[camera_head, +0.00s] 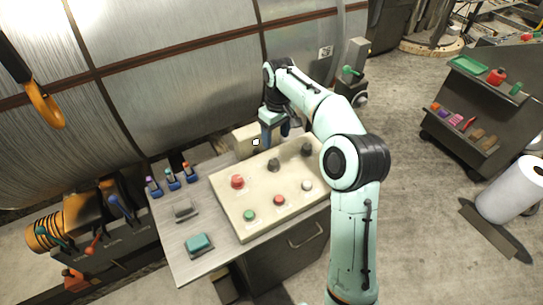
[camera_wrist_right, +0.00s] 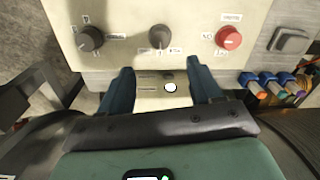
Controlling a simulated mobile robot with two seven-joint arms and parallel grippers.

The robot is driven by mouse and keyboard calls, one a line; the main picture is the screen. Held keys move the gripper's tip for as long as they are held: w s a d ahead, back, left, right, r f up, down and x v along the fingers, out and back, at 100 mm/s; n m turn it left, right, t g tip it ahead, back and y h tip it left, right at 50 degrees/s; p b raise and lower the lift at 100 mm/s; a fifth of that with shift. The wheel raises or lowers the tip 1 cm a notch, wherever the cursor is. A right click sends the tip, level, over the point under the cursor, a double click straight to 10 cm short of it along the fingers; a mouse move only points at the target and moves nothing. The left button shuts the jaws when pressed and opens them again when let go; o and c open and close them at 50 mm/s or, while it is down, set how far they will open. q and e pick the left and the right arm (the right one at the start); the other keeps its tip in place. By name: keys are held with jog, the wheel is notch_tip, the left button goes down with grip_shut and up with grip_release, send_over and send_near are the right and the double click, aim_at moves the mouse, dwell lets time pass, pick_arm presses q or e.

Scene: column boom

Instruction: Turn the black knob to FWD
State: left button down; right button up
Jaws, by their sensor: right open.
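The beige control panel (camera_head: 262,190) lies on the workbench. Its back row holds a red knob (camera_head: 237,182), a dark middle knob (camera_head: 273,164) and a black knob (camera_head: 306,149). In the right wrist view the middle knob (camera_wrist_right: 160,37) has a small label on each side, and the black knob (camera_wrist_right: 90,38) has several marks around it. The lettering is too small to read, so I cannot tell which is FWD. My right gripper (camera_wrist_right: 163,88) is open and empty, with its blue fingers apart from the knobs, at the panel's back edge. My left gripper is out of view.
Green, red and white buttons line the panel's front row. A grey switch (camera_head: 182,208) and a teal block (camera_head: 199,244) lie to its left, with several coloured-top items (camera_head: 172,180) behind. A large metal drum (camera_head: 180,80) stands behind the bench.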

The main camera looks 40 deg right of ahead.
aim_at(274, 162)
jog(key=f+b, duration=0.1)
jog(key=f, duration=0.9)
jog(key=shift+a, duration=0.2)
jog(key=shift+f, duration=0.6)
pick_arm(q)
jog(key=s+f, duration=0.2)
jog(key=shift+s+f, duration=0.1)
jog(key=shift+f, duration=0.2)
pick_arm(e)
jog(key=c, duration=1)
